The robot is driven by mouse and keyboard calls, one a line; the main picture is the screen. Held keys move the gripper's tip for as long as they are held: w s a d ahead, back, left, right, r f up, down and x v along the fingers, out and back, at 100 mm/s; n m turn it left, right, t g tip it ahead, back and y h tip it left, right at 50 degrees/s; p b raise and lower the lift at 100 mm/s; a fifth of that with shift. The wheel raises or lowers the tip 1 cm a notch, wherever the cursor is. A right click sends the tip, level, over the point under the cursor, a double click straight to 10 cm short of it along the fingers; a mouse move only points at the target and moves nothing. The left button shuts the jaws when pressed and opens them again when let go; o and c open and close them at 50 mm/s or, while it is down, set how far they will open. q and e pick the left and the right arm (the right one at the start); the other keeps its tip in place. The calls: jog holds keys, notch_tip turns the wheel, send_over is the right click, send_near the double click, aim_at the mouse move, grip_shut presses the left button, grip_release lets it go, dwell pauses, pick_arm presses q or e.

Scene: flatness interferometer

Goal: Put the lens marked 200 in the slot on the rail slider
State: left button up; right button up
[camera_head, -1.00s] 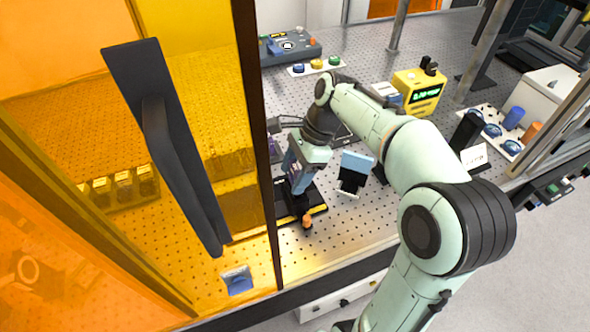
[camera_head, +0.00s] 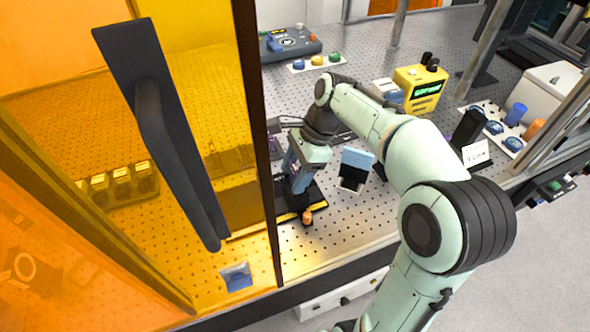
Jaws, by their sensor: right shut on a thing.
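My right gripper (camera_head: 298,187) points down over the dark rail slider (camera_head: 306,206) with yellow edging, near the front of the perforated table. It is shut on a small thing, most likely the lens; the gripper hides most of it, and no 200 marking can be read. The slot is hidden too, so I cannot tell whether the held thing touches it or is in it. Blue round lenses (camera_head: 494,128) sit in a white holder at the right; their markings are too small to read. My left gripper is out of view.
An orange transparent panel with a dark handle (camera_head: 160,130) covers the left. A blue-topped block (camera_head: 357,161) stands just right of the gripper. A yellow meter (camera_head: 421,88) and a white card (camera_head: 476,154) stand farther right. Bare table shows in front of the block.

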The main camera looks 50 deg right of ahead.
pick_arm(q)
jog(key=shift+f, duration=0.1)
pick_arm(e)
jog(key=shift+f, duration=0.25)
jog(key=o, duration=1.1)
jog(key=shift+o, duration=0.2)
jog(key=shift+r, duration=0.1)
jog(key=shift+r+p, duration=1.6)
jog(key=shift+r, duration=0.4)
jog(key=shift+r+p, duration=1.05)
jog(key=shift+r, duration=0.4)
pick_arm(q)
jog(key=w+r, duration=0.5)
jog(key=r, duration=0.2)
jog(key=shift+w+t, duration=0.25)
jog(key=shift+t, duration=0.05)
pick_arm(e)
jog(key=shift+w, duration=0.1)
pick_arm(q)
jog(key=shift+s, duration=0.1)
